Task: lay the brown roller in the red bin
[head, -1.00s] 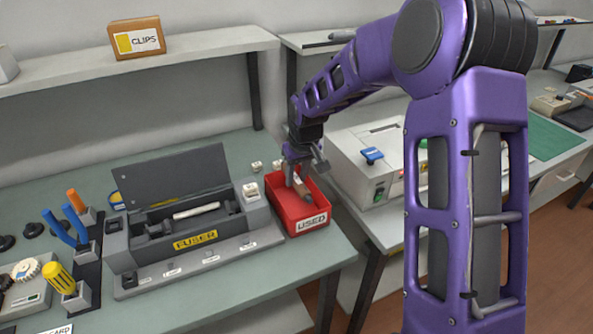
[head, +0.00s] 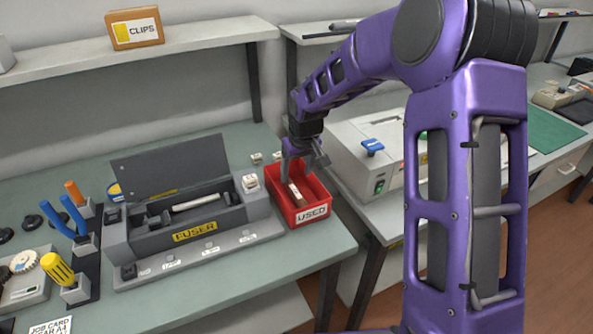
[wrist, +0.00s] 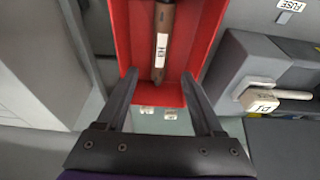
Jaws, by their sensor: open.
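The red bin (head: 318,206), marked USED, stands at the right end of the bench beside the fuser unit. The brown roller (head: 295,191) lies inside it, with a white label marked H3 that shows in the wrist view. In the wrist view the roller (wrist: 164,64) rests lengthwise on the floor of the bin (wrist: 128,28), its far end cut off by the picture edge. My gripper (head: 301,158) is above the back of the bin. In the wrist view my gripper (wrist: 156,90) has its fingers wide apart, with nothing between them and the roller below.
The grey fuser unit (head: 195,236) with its raised lid (head: 175,168) stands left of the bin, a white roller (head: 196,202) inside it. A grey-white machine (head: 345,165) stands to the right. A shelf (head: 190,40) with a clips box runs above the bench.

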